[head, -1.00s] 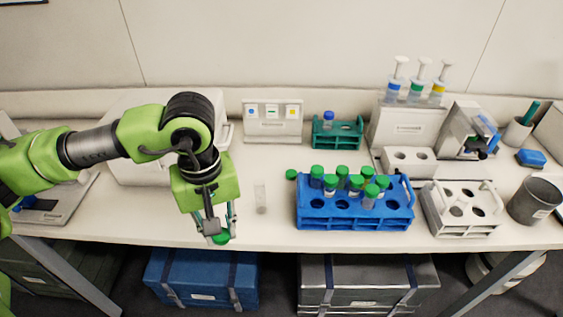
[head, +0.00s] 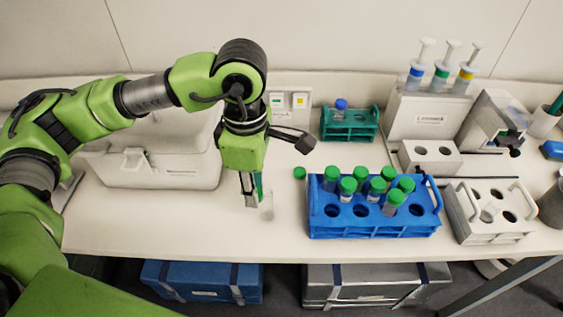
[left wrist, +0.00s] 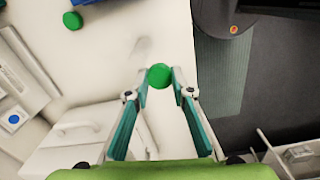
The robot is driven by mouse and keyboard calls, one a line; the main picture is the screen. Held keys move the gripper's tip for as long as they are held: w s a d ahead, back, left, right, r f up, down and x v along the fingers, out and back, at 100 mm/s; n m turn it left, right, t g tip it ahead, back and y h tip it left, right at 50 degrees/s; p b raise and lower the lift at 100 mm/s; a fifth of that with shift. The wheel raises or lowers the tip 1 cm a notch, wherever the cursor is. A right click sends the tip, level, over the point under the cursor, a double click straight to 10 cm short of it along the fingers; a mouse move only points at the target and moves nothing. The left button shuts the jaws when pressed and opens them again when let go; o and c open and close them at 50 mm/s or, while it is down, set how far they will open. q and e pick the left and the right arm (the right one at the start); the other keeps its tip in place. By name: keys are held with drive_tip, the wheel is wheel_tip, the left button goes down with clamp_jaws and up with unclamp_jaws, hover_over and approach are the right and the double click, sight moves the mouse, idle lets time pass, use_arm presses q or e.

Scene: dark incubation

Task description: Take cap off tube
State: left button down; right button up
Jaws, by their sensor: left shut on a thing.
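My left gripper (head: 252,203) hangs over the front of the bench, left of the blue rack. It is shut on a round green cap (left wrist: 159,76), which shows between the fingertips in the left wrist view. Whether a tube hangs below this cap is hidden. A clear tube (head: 267,206) without a cap is just right of the fingertips; it shows as a faint shape (left wrist: 143,46) in the left wrist view. Another green cap (head: 299,173) lies loose on the bench left of the rack. My right gripper is not in view.
The blue rack (head: 372,230) holds several green-capped tubes. A teal rack (head: 349,133) with a blue-capped tube stands behind it. A white rack (head: 490,234) is at the right. A pale case (head: 160,172) stands behind left. The front left bench is clear.

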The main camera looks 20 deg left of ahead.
use_arm(q)
drive_tip(key=n, duration=0.3)
drive_tip(key=w+d+n, duration=0.1)
drive_tip(key=n, duration=0.1)
drive_tip(key=shift+d+r+b, duration=0.1)
drive_tip(key=shift+r+b, duration=0.1)
drive_tip(key=shift+b, duration=0.1)
drive_tip(key=n, duration=0.3)
drive_tip(key=n+p, duration=0.5)
drive_tip(key=n, duration=0.2)
hover_over(277, 174)
drive_tip(key=f, duration=0.5)
drive_tip(key=s+f, duration=0.1)
drive_tip(key=f, duration=0.2)
drive_tip(key=shift+d+f, duration=0.15)
drive_tip(key=shift+d, duration=0.05)
drive_tip(key=shift+w+a+f, duration=0.1)
drive_tip(key=shift+w+f, duration=0.35)
drive_tip(key=shift+f, duration=0.05)
wheel_tip(277, 174, down, 2)
drive_tip(key=shift+f+p, duration=0.1)
drive_tip(key=shift+p, duration=0.8)
drive_tip(key=shift+f, duration=0.5)
